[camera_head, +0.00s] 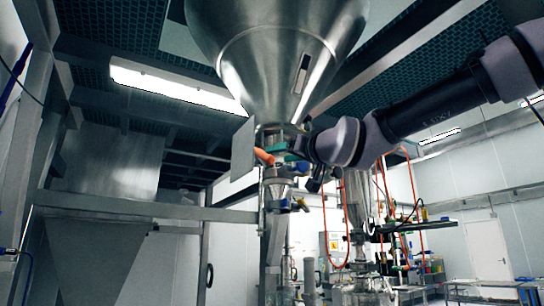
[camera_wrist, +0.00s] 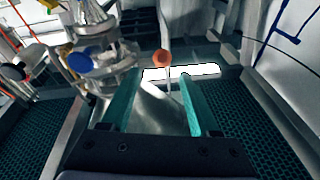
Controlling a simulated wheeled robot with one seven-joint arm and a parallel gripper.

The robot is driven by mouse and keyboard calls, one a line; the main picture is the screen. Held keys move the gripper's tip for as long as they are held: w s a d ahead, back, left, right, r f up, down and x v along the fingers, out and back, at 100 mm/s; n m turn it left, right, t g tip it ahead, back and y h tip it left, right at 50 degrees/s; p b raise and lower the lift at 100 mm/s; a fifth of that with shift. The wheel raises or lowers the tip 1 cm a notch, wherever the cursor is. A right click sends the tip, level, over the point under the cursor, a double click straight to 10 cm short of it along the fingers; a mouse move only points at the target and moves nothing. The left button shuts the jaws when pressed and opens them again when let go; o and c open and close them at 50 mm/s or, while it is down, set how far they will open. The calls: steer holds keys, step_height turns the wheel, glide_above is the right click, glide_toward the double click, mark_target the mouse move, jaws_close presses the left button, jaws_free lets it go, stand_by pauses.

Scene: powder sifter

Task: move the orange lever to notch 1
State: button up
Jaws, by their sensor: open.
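The orange lever (camera_head: 264,156) sticks out to the left just under the big steel hopper cone. Its rounded orange end (camera_wrist: 162,58) shows in the wrist view, a little beyond my fingertips and lined up with the gap between them. My gripper (camera_head: 277,148) comes in from the right at the lever's height. In the wrist view its two teal fingers (camera_wrist: 156,76) are open with nothing clearly held between them. I cannot tell from these views whether the fingers reach around the lever. The notches and their numbers cannot be made out.
The steel hopper (camera_head: 280,60) hangs directly above my gripper. A flat grey plate (camera_head: 243,150) stands close to the left of the lever. Valve fittings with a blue knob (camera_wrist: 79,60) lie close by. Steel frame posts (camera_head: 30,140) stand at the left.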

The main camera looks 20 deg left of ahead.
steer(key=v, duration=0.2)
steer(key=shift+s+d+f, duration=0.1)
steer(key=shift+d, duration=0.1)
steer(key=c, duration=0.5)
steer(key=shift+r, duration=0.4)
steer(key=c, duration=0.5)
steer(key=r, duration=0.1)
steer(key=r+g, duration=0.1)
steer(key=r, duration=0.1)
steer(key=d+r+g+h, duration=0.1)
steer(key=r, duration=0.1)
steer(key=s+d+r+g+h, duration=0.2)
steer(key=d+r, duration=0.2)
steer(key=shift+n, duration=0.4)
steer(key=shift+s+f+x, duration=0.1)
steer(key=shift+f+x, duration=0.3)
steer(key=shift+x, duration=1.7)
steer(key=shift+s+f+x, duration=0.1)
steer(key=shift+f+x, duration=0.3)
steer(key=shift+x, duration=1.7)
steer(key=shift+f+x, duration=0.4)
steer(key=shift+x, duration=1.75)
